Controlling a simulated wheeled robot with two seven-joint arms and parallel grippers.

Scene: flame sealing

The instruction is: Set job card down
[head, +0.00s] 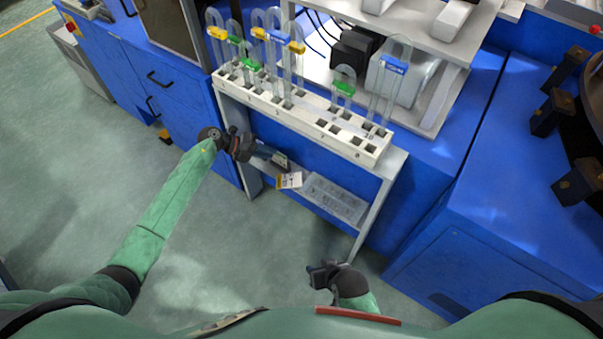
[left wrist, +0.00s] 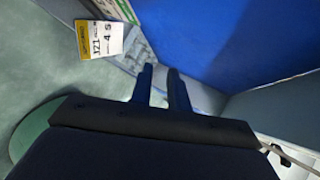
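The job card (head: 289,180) is a small white card with a yellow band and black print. In the head view it shows at the front edge of the stand's low shelf, left of a clear flat tray. In the left wrist view the card (left wrist: 100,38) is beyond and left of my fingertips, apart from them. I cannot tell whether it rests fully on the shelf. My left gripper (left wrist: 160,78) has a narrow gap between its fingers, with nothing seen in it. It also shows in the head view (head: 262,155). My right gripper (head: 318,274) is low in front, away from the card.
The clear tray (head: 336,198) lies on the low shelf. Above it, a white rack (head: 300,115) holds several glass tubes with coloured bands. Blue cabinets (head: 165,80) stand at the left and a blue bench (head: 500,200) at the right. The floor in front is clear.

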